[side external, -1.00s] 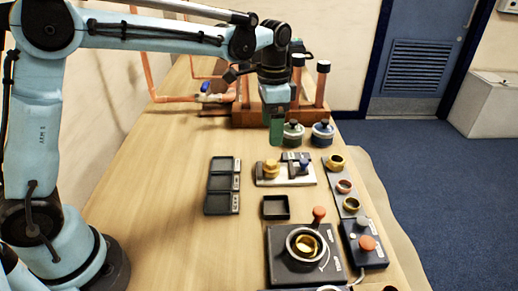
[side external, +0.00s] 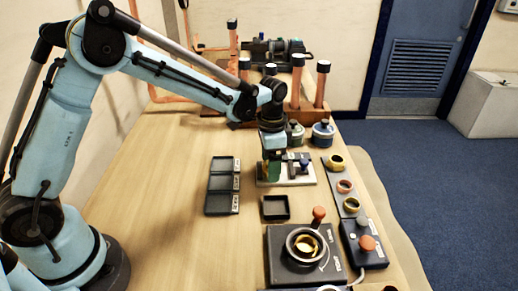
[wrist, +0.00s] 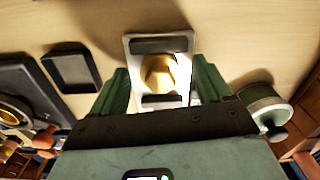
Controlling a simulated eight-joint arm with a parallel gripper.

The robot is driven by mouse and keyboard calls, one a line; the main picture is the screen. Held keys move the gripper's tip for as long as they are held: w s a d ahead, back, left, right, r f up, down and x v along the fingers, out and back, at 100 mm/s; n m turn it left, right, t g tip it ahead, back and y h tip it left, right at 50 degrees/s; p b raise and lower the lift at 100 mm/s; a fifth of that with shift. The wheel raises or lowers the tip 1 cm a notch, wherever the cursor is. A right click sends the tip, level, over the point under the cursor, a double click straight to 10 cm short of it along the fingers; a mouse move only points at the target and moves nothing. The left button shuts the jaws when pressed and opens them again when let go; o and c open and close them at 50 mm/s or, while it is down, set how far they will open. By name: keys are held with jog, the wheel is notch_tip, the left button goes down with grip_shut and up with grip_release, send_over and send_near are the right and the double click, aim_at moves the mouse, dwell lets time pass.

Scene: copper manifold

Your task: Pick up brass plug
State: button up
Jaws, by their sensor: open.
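The brass plug (wrist: 158,76) is a gold, faceted piece seated on a pale plate (wrist: 183,42) in the wrist view. My gripper (side external: 272,168) is over the left part of that plate in the side view and hides the plug there. In the wrist view its green fingers (wrist: 161,82) are open, one on each side of the plug with visible gaps. I cannot tell how far the fingertips are above the plate.
A blue-knobbed piece (side external: 304,165) stands on the plate's right side. Two lidded jars, one blue (side external: 322,134), stand behind. A black three-part tray (side external: 222,186) lies left, a small black tray (side external: 276,208) in front. A strip with rings (side external: 346,187) lies right.

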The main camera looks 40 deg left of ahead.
jog(key=shift+f, duration=0.15)
jog(key=c, duration=1.3)
